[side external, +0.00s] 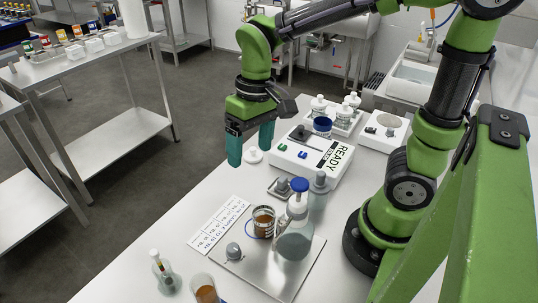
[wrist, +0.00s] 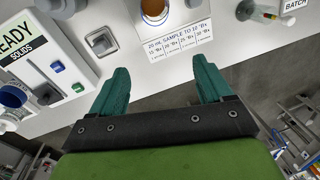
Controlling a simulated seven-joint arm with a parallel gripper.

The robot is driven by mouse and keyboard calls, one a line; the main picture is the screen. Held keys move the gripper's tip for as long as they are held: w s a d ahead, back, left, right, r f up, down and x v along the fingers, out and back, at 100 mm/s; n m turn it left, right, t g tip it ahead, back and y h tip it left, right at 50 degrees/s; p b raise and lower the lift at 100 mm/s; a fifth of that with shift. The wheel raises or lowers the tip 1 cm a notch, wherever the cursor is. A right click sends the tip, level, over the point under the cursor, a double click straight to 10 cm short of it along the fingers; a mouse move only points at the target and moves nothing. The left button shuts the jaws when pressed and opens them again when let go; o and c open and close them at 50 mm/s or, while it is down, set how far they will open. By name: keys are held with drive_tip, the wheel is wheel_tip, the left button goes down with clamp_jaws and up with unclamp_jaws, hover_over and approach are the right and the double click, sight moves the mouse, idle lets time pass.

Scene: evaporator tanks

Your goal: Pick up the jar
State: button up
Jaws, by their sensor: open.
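A small glass jar (side external: 263,224) with brown liquid stands upright on a metal plate (side external: 262,272), near the plate's far edge. A vessel with brown liquid also shows at the top edge of the wrist view (wrist: 155,10). A second glass with brown liquid (side external: 206,293) is cut off at the bottom of the side view. I cannot tell for certain which is the task's jar. My gripper (side external: 250,155) is open and empty, with teal fingers pointing down beyond the plate, apart from these glasses. In the wrist view its fingers (wrist: 160,72) are spread wide with nothing between them.
A blue-capped wash bottle (side external: 294,238) stands beside the jar. A white READY instrument (side external: 312,158) and several small bottles (side external: 340,112) stand farther back. A printed card (side external: 219,226) lies left of the jar. A clear flask (side external: 162,272) stands near the front.

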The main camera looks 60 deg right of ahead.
sight(260, 213)
drive_tip(key=s+a+f+g, duration=0.1)
drive_tip(key=f, duration=0.4)
drive_tip(key=s+a+f+g, duration=0.1)
drive_tip(key=s+f+g, duration=0.1)
drive_tip(key=f, duration=0.3)
drive_tip(key=s+a+f+g+h, duration=0.1)
drive_tip(key=s+f, duration=0.1)
drive_tip(key=f, duration=0.4)
drive_tip(key=shift+s+f+n+g, duration=0.1)
drive_tip(key=shift+s+n+g, duration=0.1)
drive_tip(key=shift+n+g, duration=0.15)
drive_tip(key=shift+c, duration=0.2)
drive_tip(key=c, duration=1.2)
wheel_tip(260, 213, up, 9)
drive_tip(key=shift+r, duration=0.2)
drive_tip(key=shift+c, duration=0.3)
drive_tip(key=shift+n+h, duration=0.3)
drive_tip(key=shift+n, duration=0.25)
drive_tip(key=shift+w+f, duration=0.3)
drive_tip(key=shift+f, duration=1.05)
drive_tip(key=shift+w+f, duration=0.25)
drive_tip(key=shift+f, duration=1.15)
drive_tip(key=shift+w+f, duration=0.3)
drive_tip(key=shift+f, duration=1.05)
